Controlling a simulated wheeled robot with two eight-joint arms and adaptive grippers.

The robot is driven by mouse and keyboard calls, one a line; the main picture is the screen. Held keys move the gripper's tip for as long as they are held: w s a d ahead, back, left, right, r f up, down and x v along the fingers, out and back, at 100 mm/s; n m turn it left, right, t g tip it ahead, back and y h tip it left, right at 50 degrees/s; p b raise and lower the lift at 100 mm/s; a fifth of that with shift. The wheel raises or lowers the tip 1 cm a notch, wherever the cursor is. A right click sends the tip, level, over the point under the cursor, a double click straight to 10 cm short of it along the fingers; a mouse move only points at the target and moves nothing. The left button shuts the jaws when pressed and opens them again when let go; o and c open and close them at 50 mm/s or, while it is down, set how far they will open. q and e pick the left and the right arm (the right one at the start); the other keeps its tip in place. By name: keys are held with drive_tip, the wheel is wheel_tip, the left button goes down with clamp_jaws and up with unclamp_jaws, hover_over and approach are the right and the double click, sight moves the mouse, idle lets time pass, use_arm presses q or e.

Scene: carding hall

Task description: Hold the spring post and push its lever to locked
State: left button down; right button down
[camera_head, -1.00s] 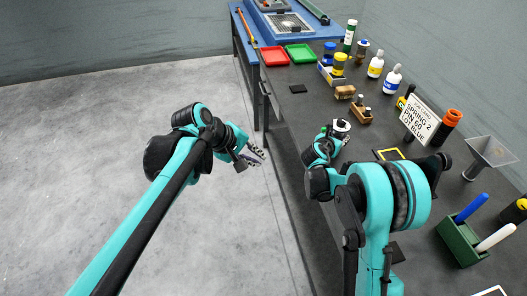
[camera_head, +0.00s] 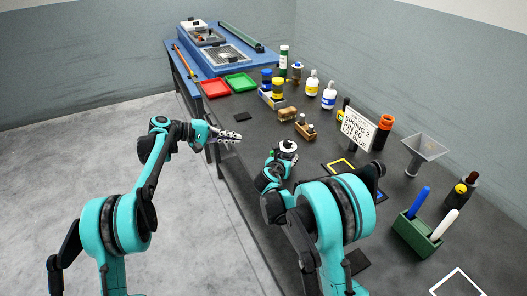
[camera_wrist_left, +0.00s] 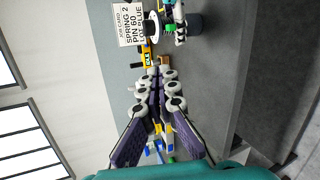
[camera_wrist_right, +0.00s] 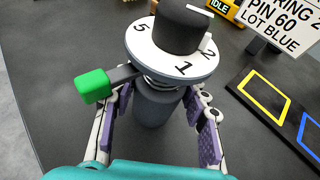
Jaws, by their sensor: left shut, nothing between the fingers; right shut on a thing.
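The spring post (camera_wrist_right: 155,105) is a dark upright cylinder with a white numbered dial (camera_wrist_right: 142,50), a black knob on top and a green-tipped lever (camera_wrist_right: 93,86) pointing left in the right wrist view. My right gripper (camera_wrist_right: 160,92) is shut around the post below the dial. In the head view the dial (camera_head: 288,146) shows just beyond my right gripper (camera_head: 281,160); the arm hides the rest. My left gripper (camera_head: 238,138) is shut and empty, left of the post above the table's left edge. The left wrist view shows the green lever tip (camera_wrist_left: 171,28) beyond my left fingers (camera_wrist_left: 160,85).
A job card (camera_head: 358,128) reading spring 2, pin 60, lot blue stands right of the post. A yellow frame (camera_head: 340,167) lies near it. Small wooden blocks (camera_head: 305,130), bottles (camera_head: 329,95) and red (camera_head: 214,88) and green (camera_head: 241,81) trays are farther back.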

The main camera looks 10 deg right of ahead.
drive_tip(key=shift+f, duration=0.1)
use_arm(q)
drive_tip(key=w+f+m+g+h, duration=0.2)
drive_tip(key=w+f+m+h, duration=0.2)
drive_tip(key=f, duration=0.3)
drive_tip(key=shift+s+d+f, duration=0.1)
drive_tip(key=shift+s+d, duration=0.5)
drive_tip(key=shift+d, duration=1.2)
drive_tip(key=shift+s+d+f, duration=0.1)
drive_tip(key=shift+s+d, duration=0.5)
drive_tip(key=shift+d, duration=1.2)
drive_tip(key=shift+s+d+f, duration=0.1)
drive_tip(key=shift+s+d, duration=0.5)
drive_tip(key=shift+d, duration=1.2)
drive_tip(key=shift+r, duration=0.1)
drive_tip(key=shift+s+d+n+t, duration=0.1)
drive_tip(key=shift+s+n+t, duration=0.6)
drive_tip(key=shift+t, duration=0.35)
drive_tip(key=shift+s+d+n+t, duration=0.1)
drive_tip(key=shift+s+n+t, duration=0.55)
drive_tip(key=shift+t, duration=0.4)
drive_tip(key=shift+w, duration=0.1)
